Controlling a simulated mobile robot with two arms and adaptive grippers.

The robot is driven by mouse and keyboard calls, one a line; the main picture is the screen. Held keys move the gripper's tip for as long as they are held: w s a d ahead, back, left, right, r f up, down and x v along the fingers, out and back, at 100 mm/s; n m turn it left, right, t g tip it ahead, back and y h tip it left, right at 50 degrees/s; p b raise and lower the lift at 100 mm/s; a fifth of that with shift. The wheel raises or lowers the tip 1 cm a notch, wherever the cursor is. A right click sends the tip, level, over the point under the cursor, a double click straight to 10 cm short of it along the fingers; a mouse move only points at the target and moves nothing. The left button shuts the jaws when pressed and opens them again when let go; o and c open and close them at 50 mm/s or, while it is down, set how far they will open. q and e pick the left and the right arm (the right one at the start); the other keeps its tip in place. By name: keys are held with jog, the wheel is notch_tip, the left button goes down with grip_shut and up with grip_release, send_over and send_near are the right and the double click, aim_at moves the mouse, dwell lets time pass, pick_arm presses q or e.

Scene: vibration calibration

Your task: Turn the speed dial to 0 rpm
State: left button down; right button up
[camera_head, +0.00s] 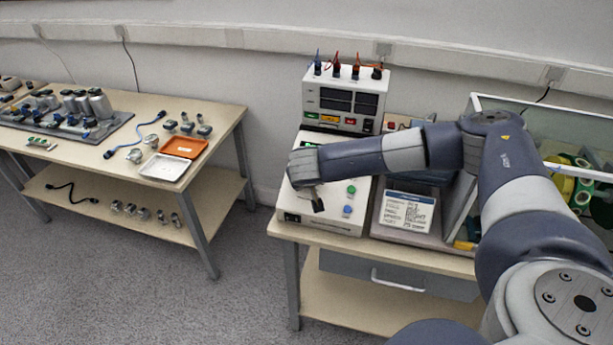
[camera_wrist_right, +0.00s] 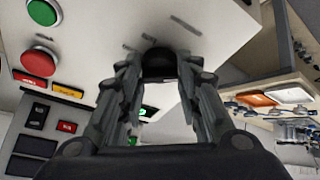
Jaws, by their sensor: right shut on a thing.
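The speed dial is a black round knob (camera_wrist_right: 158,62) on a white control box, between the fingertips of my right gripper (camera_wrist_right: 160,75) in the right wrist view. The fingers stand on both sides of it and are shut on it. Its pointer and the rpm marks cannot be read. A small green-lit display (camera_wrist_right: 148,110) shows partly between the fingers. My left gripper is not in view.
The box also carries a green button (camera_head: 351,189), a blue button (camera_head: 347,210) and a red button (camera_wrist_right: 38,60). Behind it stands a white instrument (camera_head: 345,100) with cables on top. A printed card (camera_head: 407,212) lies to the right. Another table (camera_head: 215,115) stands left across a floor gap.

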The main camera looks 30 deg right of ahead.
jog(key=shift+d+n+y, duration=0.1)
jog(key=shift+n+y, duration=0.2)
jog(key=shift+n, duration=0.8)
jog(key=o, duration=1)
jog(key=shift+o, duration=0.2)
jog(key=v, duration=1.2)
jog(key=shift+f, duration=0.1)
